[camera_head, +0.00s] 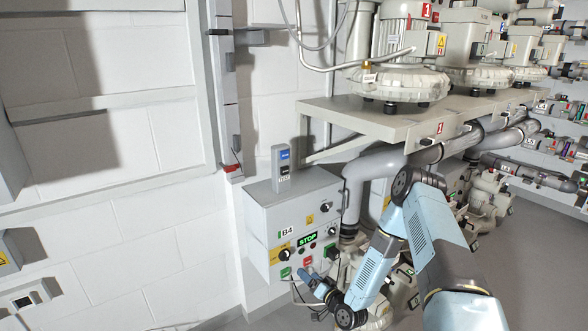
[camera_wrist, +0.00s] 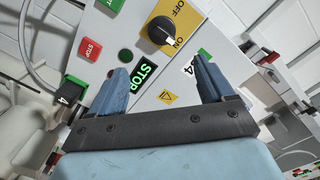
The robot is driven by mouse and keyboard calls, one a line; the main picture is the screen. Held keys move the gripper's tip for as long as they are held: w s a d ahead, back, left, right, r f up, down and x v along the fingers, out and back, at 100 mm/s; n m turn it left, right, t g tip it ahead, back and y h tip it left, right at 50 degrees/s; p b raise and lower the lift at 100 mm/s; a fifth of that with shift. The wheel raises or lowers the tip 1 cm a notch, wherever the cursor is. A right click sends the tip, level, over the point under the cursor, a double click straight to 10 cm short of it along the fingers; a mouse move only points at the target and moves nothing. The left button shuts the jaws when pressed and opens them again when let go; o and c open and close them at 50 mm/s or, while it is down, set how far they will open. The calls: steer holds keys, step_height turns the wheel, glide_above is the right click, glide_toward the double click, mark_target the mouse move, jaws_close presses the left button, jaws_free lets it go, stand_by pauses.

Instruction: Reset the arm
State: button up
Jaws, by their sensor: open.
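My arm is pale blue and reaches from the lower right to the front of a grey control box (camera_head: 262,222) marked B4 in the head view. My gripper (camera_head: 308,280) is low at the box's front. In the wrist view my gripper (camera_wrist: 162,66) has its two blue fingers wide apart with nothing between them. Beyond them is the box's panel, with a lit green STOP display (camera_wrist: 144,75) and a black rotary knob (camera_wrist: 160,31) on a yellow OFF/ON plate. The head view does not clearly show whether the fingers touch the box.
A red STOP label (camera_wrist: 90,49) and a green label (camera_wrist: 110,5) are on the panel. Large blowers (camera_head: 400,82) stand on a shelf (camera_head: 375,123) above my arm. Grey pipes (camera_head: 375,165) run behind it. The white wall (camera_head: 120,245) is at the left; grey floor (camera_head: 535,245) is open at the right.

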steer(key=w+d+r+n+g+h, duration=0.1)
steer(key=w+d+r+n+h, duration=0.15)
steer(key=r, duration=0.55)
steer(key=w+d+r+n+g+h, duration=0.1)
steer(key=d+r+g, duration=0.15)
steer(key=r, duration=0.65)
steer(key=w+d+r+n+g+h, duration=0.15)
steer(key=d+r, duration=0.25)
steer(key=r, duration=0.4)
steer(key=s+d+r+h, duration=0.3)
steer(key=s+r, duration=0.1)
steer(key=r, duration=0.6)
steer(key=s+d+r+m+g+h, duration=0.2)
steer(key=s+d+r+h, duration=0.15)
steer(key=s+r, duration=1.15)
steer(key=s+r+g, duration=0.1)
steer(key=s+r, duration=0.1)
steer(key=s, duration=0.8)
steer(key=s+r+m+y, duration=0.1)
steer(key=s+r, duration=0.1)
steer(key=s, duration=0.9)
steer(key=shift+s+d+r+g, duration=0.15)
steer(key=shift+s+d+g, duration=0.15)
steer(key=shift+d+g, duration=0.15)
steer(key=shift+y, duration=0.25)
steer(key=shift+c, duration=0.5)
